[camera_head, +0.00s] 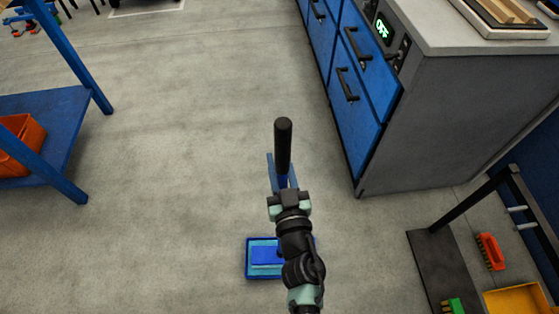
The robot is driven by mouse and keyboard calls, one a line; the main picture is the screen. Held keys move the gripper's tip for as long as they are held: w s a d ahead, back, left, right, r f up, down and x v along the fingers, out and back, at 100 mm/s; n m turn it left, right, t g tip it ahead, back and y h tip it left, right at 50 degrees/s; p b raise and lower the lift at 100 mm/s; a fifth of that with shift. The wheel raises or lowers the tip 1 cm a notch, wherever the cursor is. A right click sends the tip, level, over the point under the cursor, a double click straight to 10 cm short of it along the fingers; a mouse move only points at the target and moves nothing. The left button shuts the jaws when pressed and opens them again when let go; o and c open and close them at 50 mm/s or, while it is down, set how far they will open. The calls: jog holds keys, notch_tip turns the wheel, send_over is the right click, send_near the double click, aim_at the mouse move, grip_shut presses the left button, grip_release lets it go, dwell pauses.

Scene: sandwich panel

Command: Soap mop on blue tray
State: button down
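The mop shows as a thick black handle (283,145) standing up toward the camera, with blue parts (271,172) behind its lower end. My gripper (287,192) is at the bottom of the visible handle and appears closed around it; the fingertips are mostly hidden. The blue tray (248,262) lies on the floor below my arm, with a light blue inside and a brighter blue block or pad in it. My arm covers the tray's right part. Whether the mop touches the tray cannot be told.
A grey counter (455,120) with blue drawers stands at the right. A blue shelf rack (75,105) with an orange bin (25,135) is at the left. A dark rack base (445,262), a red brush (490,252) and a yellow tray (515,298) are at lower right. The middle floor is clear.

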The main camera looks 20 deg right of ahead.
jog(key=shift+r+p, duration=4.6)
jog(key=shift+p, duration=0.05)
